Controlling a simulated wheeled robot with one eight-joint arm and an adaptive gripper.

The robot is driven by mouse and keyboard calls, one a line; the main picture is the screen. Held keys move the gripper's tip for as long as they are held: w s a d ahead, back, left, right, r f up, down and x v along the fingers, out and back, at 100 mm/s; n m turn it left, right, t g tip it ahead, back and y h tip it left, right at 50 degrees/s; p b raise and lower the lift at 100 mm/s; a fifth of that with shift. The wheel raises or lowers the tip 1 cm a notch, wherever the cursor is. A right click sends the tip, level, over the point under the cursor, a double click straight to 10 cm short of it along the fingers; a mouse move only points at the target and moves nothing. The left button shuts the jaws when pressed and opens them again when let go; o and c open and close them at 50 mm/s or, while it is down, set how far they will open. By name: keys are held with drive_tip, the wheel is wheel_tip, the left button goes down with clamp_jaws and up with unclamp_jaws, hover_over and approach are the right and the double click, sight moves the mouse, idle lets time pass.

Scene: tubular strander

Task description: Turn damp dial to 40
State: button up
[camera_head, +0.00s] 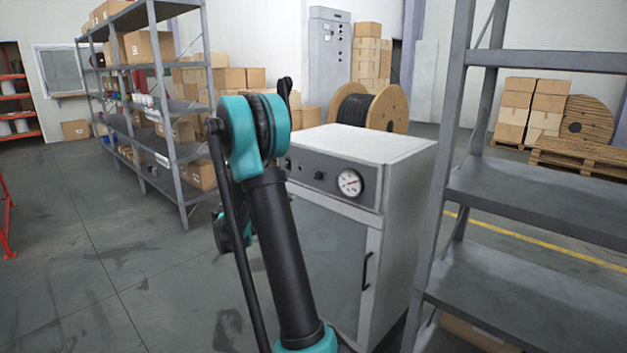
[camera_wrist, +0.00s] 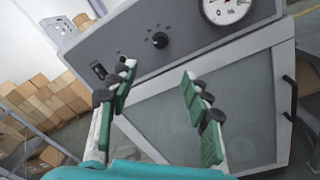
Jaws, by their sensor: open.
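A light grey cabinet (camera_head: 395,150) with a dark control panel stands ahead of me. In the wrist view its panel carries a black knob (camera_wrist: 160,40) with small marks around it, a round white gauge (camera_wrist: 228,10) to the right, and a dark switch (camera_wrist: 99,71) to the left. The knob (camera_head: 319,175) and gauge (camera_head: 349,182) also show in the head view. I cannot read any number at the knob. My gripper (camera_wrist: 155,82) is open and empty, with green-padded fingers below the knob in the picture, apart from it. My arm hides part of the panel in the head view.
A grey shelf rack (camera_head: 530,200) stands close on the cabinet's right. Another rack (camera_head: 165,130) with boxes is at left. A cable reel (camera_head: 385,108) stands behind the cabinet. The floor (camera_head: 90,270) at front left is clear. The cabinet door has a black handle (camera_head: 367,270).

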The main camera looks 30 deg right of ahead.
sight(316, 177)
drive_tip(key=x, duration=1.7)
drive_tip(key=shift+w+d, duration=0.1)
clamp_jaws()
